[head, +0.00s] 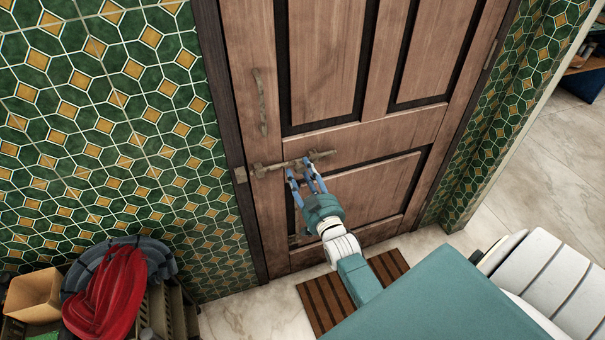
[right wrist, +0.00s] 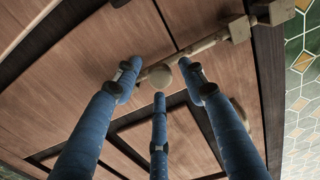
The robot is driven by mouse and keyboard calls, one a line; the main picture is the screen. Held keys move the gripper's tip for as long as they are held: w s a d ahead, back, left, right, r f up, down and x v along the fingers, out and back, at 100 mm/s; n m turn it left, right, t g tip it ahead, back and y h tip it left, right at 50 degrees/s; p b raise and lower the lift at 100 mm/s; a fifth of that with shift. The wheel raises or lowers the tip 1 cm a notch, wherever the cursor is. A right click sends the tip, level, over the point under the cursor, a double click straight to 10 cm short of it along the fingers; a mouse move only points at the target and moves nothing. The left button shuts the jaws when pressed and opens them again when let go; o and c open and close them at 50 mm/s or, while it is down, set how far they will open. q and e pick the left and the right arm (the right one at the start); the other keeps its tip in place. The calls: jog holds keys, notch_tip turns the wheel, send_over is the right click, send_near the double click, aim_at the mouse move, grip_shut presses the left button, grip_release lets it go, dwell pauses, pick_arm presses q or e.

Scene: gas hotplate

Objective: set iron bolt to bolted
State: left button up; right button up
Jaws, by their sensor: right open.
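The iron bolt (head: 273,167) is a brownish horizontal bar on the wooden door (head: 330,60), below the handle. A separate block (head: 240,175) sits on the door frame at its left; it also shows in the right wrist view (right wrist: 282,10). My right gripper (head: 301,168) is at the bolt's right part, open. In the right wrist view its three blue fingers (right wrist: 160,82) spread around the bolt's round knob (right wrist: 161,76); contact is unclear. My left gripper is not in view.
A vertical handle (head: 260,101) is above the bolt. A slatted mat (head: 322,304) lies at the door's foot. A crate with a red item (head: 105,295) and a cardboard box (head: 35,295) stands lower left. Green tiled walls (head: 100,120) flank the door.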

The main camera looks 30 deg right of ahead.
grip_shut()
jog(key=a, duration=0.2)
jog(key=w+a, duration=0.1)
jog(key=a, duration=0.1)
jog(key=shift+a, duration=0.4)
jog(key=shift+c, duration=2.2)
grip_release()
jog(key=o, duration=0.4)
jog(key=shift+w+a, duration=0.1)
jog(key=shift+a, duration=0.05)
jog(key=shift+o, duration=0.2)
jog(key=v, duration=1.2)
jog(key=shift+f, duration=0.15)
